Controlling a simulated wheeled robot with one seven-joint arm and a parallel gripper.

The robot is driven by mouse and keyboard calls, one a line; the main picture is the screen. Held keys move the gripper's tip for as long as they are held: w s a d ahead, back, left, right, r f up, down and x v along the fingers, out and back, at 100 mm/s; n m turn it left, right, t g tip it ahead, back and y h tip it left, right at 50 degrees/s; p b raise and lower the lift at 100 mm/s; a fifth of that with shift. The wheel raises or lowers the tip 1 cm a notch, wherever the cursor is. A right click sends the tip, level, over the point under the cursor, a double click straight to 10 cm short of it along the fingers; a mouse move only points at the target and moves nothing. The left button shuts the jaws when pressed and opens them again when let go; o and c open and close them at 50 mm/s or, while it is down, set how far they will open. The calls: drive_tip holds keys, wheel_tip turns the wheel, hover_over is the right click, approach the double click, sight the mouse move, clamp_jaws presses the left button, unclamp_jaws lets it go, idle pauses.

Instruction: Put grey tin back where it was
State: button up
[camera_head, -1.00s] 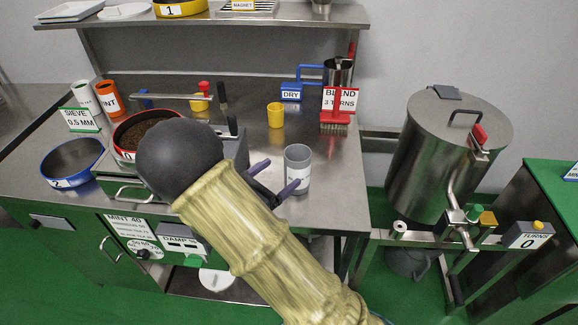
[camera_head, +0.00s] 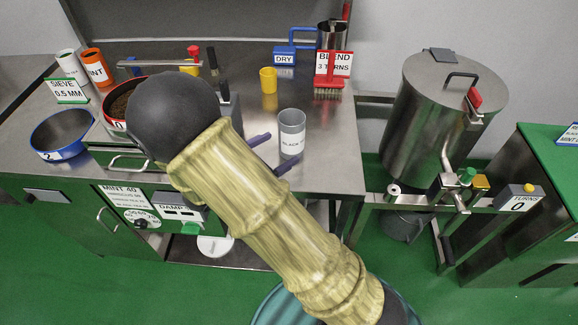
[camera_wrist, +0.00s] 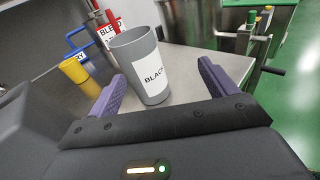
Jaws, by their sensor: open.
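The grey tin (camera_head: 292,141) with a white label starting "BLACK" stands upright on the steel bench near its right front edge. In the wrist view the grey tin (camera_wrist: 148,68) stands just beyond and between my fingers. My gripper (camera_head: 266,154) is open, its two purple fingers pointing toward the tin from the left. In the wrist view my gripper (camera_wrist: 160,92) has one finger on each side of the tin, with gaps showing. My arm hides part of the bench and the gripper's body in the head view.
White and orange tins (camera_head: 96,66) are at the back left. A steel drum (camera_head: 440,115) stands right of the bench.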

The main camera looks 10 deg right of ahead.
drive_tip(key=s+d+m+g, duration=0.1)
drive_tip(key=s+d+f+m+g+y, duration=0.1)
drive_tip(key=s+d+m+g, duration=0.2)
drive_tip(key=d, duration=0.1)
drive_tip(key=shift+s+d+f+g+y, duration=0.2)
drive_tip(key=shift+s+f+g+y, duration=0.1)
drive_tip(key=shift+g, duration=0.1)
drive_tip(key=s+r+m+y, duration=0.1)
drive_tip(key=s+m+y, duration=0.7)
drive_tip(key=m+y, duration=0.5)
drive_tip(key=m, duration=0.6)
drive_tip(key=shift+r, duration=0.15)
drive_tip(key=shift+c, duration=0.3)
